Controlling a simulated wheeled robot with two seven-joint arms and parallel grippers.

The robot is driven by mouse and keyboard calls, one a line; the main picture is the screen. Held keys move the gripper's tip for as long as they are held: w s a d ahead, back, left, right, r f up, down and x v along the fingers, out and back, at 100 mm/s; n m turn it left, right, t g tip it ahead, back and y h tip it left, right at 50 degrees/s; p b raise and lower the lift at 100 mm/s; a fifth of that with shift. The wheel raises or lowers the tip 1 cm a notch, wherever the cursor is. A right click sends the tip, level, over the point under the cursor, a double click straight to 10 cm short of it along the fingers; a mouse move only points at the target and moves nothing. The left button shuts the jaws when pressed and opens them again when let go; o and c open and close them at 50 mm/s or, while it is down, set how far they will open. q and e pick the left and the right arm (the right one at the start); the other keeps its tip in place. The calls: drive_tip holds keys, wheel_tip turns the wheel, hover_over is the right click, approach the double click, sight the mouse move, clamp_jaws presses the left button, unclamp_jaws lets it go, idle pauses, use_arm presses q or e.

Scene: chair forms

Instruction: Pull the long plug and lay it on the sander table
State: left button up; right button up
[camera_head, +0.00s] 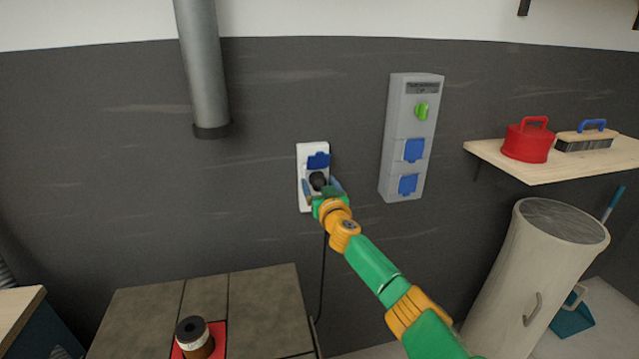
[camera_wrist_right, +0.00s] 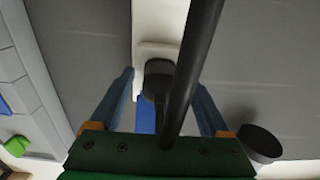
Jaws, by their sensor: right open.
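A black plug (camera_head: 318,181) sits in the white wall socket (camera_head: 304,198), under its raised blue lid (camera_head: 318,160). A thin dark cord (camera_head: 322,280) hangs down from it beside the table. My right gripper (camera_head: 322,187) is at the socket, open, with its blue fingers on either side of the plug. In the right wrist view, the plug (camera_wrist_right: 158,78) lies between the spread fingers, with gaps on both sides, and a thick black cord (camera_wrist_right: 192,65) crosses in front. A table with a grey-brown top (camera_head: 255,300) stands below. My left gripper is out of view.
A dark-lidded jar (camera_head: 192,335) stands on a red patch (camera_head: 219,332) of the table. A grey panel (camera_head: 402,150) with blue lids is right of the socket. A pipe (camera_head: 203,70) hangs upper left. A shelf (camera_head: 560,163) and cream bin (camera_head: 520,280) are at right.

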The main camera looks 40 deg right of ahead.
drive_tip(key=shift+p, duration=0.4)
clamp_jaws()
drive_tip(key=shift+s+a+f+p, duration=0.15)
drive_tip(key=shift+s+p, duration=0.1)
drive_tip(key=shift+p, duration=0.4)
drive_tip(key=shift+s+a+r+p, duration=0.15)
drive_tip(key=shift+s+a+p, duration=0.1)
drive_tip(key=shift+s+p, duration=0.15)
drive_tip(key=shift+s+a+r+p, duration=0.1)
drive_tip(key=shift+s+a+p, duration=0.15)
drive_tip(key=shift+s, duration=0.2)
drive_tip(key=shift+p+v, duration=1.7)
drive_tip(key=shift+v, duration=0.05)
